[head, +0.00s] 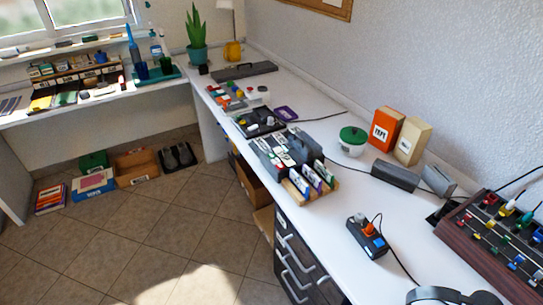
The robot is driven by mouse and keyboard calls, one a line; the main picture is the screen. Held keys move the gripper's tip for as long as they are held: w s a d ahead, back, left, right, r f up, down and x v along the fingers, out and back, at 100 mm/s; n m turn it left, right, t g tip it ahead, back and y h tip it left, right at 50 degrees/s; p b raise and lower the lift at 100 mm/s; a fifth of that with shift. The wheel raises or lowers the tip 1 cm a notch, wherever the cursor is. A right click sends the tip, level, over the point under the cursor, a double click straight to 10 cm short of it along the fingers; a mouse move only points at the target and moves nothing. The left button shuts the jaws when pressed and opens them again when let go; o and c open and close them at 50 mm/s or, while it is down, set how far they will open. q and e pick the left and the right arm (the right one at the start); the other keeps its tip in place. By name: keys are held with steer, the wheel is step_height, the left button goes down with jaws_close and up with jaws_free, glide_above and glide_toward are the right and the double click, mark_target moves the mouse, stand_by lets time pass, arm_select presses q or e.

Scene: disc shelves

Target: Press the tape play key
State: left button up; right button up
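No tape play key can be made out for sure at this size. A dark grey unit with several white-labelled pieces on top (284,150) stands in the middle of the white desk. A low black device (258,122) with small light parts on it lies just behind it; I cannot tell whether either is the tape player. An orange box (386,129) with a white label, too small to read surely, stands by the wall. Neither of my grippers shows in the head view.
A mixer with coloured knobs (500,240) and headphones (452,297) are at the desk's right. A power strip (367,237) with a cable lies near the front edge. A green-lidded white pot (352,141) is by the wall.

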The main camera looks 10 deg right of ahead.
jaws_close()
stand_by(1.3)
